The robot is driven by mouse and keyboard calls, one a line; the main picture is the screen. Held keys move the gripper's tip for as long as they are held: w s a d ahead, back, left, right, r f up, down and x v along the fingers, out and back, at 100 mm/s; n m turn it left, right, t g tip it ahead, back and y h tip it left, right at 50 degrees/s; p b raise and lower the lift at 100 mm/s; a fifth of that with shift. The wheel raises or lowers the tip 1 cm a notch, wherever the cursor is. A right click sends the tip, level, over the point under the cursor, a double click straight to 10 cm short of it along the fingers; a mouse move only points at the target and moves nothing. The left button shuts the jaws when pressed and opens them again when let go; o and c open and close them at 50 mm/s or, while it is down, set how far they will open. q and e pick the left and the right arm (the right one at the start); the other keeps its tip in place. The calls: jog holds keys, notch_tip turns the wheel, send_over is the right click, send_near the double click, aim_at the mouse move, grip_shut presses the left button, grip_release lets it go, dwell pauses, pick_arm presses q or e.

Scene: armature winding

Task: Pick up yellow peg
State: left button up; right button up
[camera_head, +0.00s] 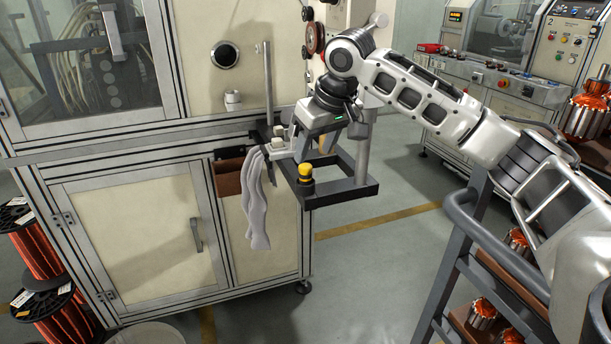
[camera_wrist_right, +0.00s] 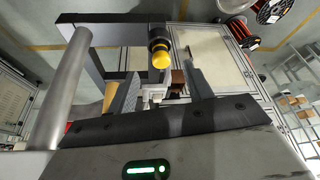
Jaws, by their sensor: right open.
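The yellow peg (camera_head: 305,170) is a short yellow-topped piece with a dark lower part, upright at the front left corner of a dark rectangular frame bracket (camera_head: 345,195). My right gripper (camera_head: 284,146) is open, just behind and above the peg in the head view. In the right wrist view the peg (camera_wrist_right: 160,58) shows just past the gap between the two fingers (camera_wrist_right: 160,88), and nothing is held. Whether a finger touches the peg I cannot tell. My left gripper is not in view.
Pale gloves (camera_head: 257,205) hang just left of the bracket, by a brown bin (camera_head: 228,176) on the cabinet front (camera_head: 135,235). A vertical metal post (camera_head: 268,85) stands behind them. A rack with copper armatures (camera_head: 482,312) is at right. Open floor (camera_head: 370,270) lies between.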

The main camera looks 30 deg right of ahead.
aim_at(307, 166)
jog(key=shift+p+x, duration=0.5)
jog(key=shift+x, duration=2.6)
jog(key=shift+w+r, duration=0.1)
jog(key=shift+w, duration=0.1)
jog(key=c, duration=1.1)
